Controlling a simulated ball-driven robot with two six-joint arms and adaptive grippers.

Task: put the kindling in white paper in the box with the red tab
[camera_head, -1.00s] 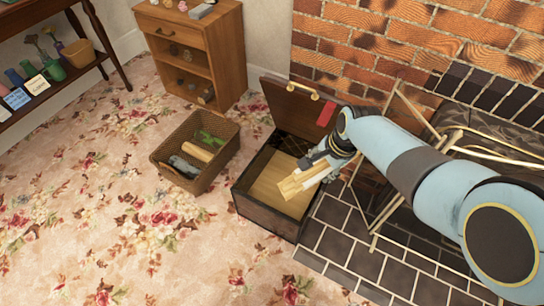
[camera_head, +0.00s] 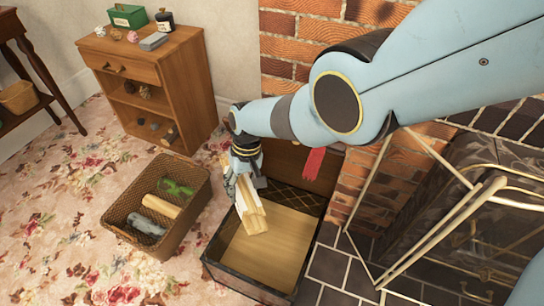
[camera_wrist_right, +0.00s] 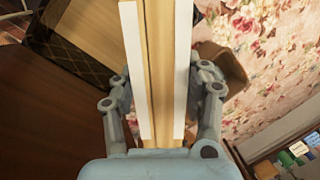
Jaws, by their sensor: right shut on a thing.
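The kindling in white paper (camera_head: 250,209) is a bundle of pale sticks with a white wrap. My right gripper (camera_head: 242,184) is shut on it and holds it over the left part of the open box. In the right wrist view the kindling (camera_wrist_right: 160,75) runs between the two fingers of the gripper (camera_wrist_right: 162,110). The box with the red tab (camera_head: 268,250) is dark-sided with a pale wooden bottom. Its lid stands open behind, partly hidden by my arm, and the red tab (camera_head: 314,162) hangs there. My left gripper is not in view.
A wicker basket (camera_head: 122,238) left of the box holds a green thing, a roll and a grey thing. A wooden cabinet (camera_head: 170,75) stands behind it. A brass-framed fire screen (camera_head: 425,235) stands right of the box on dark tiles.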

